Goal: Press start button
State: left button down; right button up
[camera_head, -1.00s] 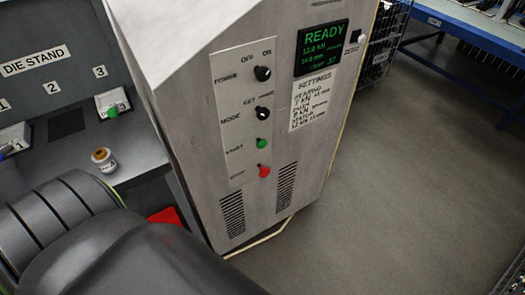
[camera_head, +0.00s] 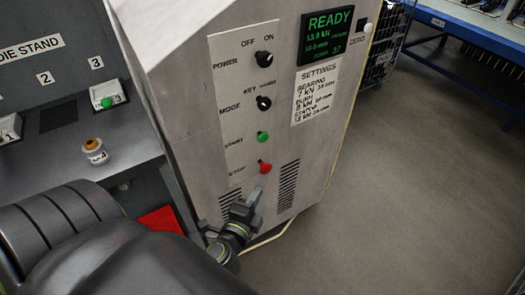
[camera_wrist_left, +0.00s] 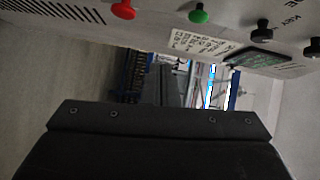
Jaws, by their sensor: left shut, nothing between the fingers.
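The green start button (camera_head: 263,136) is on the control panel (camera_head: 228,100) of the grey cabinet, just above the red stop button (camera_head: 265,167). In the left wrist view the green button (camera_wrist_left: 198,15) and the red button (camera_wrist_left: 123,9) stick out from the panel at the top edge. My left gripper (camera_head: 255,195) is shut and empty. In the head view it appears just below the red button and points up at the panel. It appears apart from the green button. My right gripper is not in view.
The power knob (camera_head: 264,59) and mode knob (camera_head: 263,103) are above the start button. A screen (camera_head: 328,35) reads READY. The die stand (camera_head: 80,75) and a small jar (camera_head: 95,151) are at left. A cable lies near the cabinet's base. The floor at right is clear.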

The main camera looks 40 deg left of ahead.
pick_arm(q)
jog(key=shift+m+t+y, duration=0.3)
jog(key=shift+m+t, duration=0.2)
jog(key=shift+t, duration=0.1)
notch_tip(320, 180, up, 4)
jog(key=shift+s+a+r, duration=0.1)
jog(key=shift+s+r, duration=0.05)
jog(key=shift+r, duration=0.05)
jog(key=p, duration=0.3)
send_near(263, 137)
jog(key=w+d, duration=0.3)
jog(key=w, duration=0.2)
jog(key=a, duration=0.1)
jog(key=w+a, duration=0.1)
jog(key=a, duration=0.1)
jog(key=shift+w+a+f, duration=0.35)
jog(key=shift+w, duration=0.05)
jog(key=shift+a, duration=0.1)
